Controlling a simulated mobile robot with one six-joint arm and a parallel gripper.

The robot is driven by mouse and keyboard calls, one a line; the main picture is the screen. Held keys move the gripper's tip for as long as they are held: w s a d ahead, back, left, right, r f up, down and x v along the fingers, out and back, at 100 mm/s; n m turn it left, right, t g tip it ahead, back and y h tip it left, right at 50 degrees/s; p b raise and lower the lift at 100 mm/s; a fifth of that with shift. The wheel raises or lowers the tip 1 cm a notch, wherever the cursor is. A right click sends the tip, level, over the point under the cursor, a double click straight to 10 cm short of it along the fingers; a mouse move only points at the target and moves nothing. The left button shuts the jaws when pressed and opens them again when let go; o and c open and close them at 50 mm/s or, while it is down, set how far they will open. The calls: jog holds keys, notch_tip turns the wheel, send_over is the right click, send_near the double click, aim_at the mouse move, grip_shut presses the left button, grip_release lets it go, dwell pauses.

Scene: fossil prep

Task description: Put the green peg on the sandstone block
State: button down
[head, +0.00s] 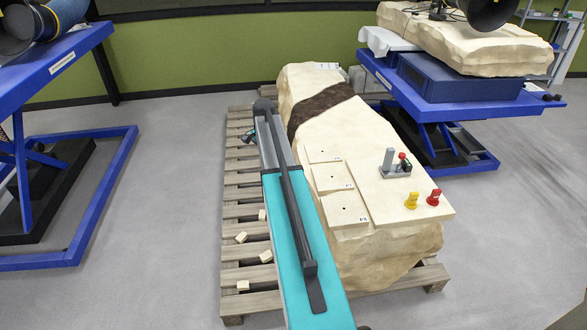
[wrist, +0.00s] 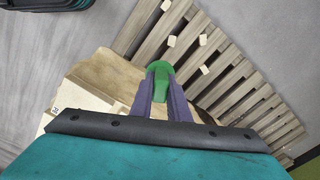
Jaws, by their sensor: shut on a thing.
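The green peg (wrist: 159,70) is between the two fingers of my gripper (wrist: 160,92) in the wrist view. The fingers are shut on it. The sandstone block (head: 358,125) is a large cream rock with a dark band, lying on a pallet in the head view. Its pale side also shows in the wrist view (wrist: 98,72), left of the peg. I cannot make out the green peg there. A yellow peg (head: 411,201) and a red peg (head: 433,198) stand on the block's flat top.
Three labelled plates (head: 333,178) with small holes lie on the block's top. Loose chips (head: 265,256) lie on the pallet (head: 240,215).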

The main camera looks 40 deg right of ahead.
jog(key=a+r+n, duration=0.3)
jog(key=a+n, duration=0.1)
jog(key=a, duration=0.9)
jog(key=a+r+n, duration=0.4)
jog(key=a+n, duration=0.1)
jog(key=a, duration=0.9)
jog(key=a+r+n, duration=0.3)
jog(key=a+n, duration=0.1)
jog(key=a, duration=1)
jog(key=shift+w+r+n, duration=0.25)
jog(key=shift+r+n, duration=0.05)
jog(key=shift+r, duration=0.05)
jog(key=shift+a, duration=0.15)
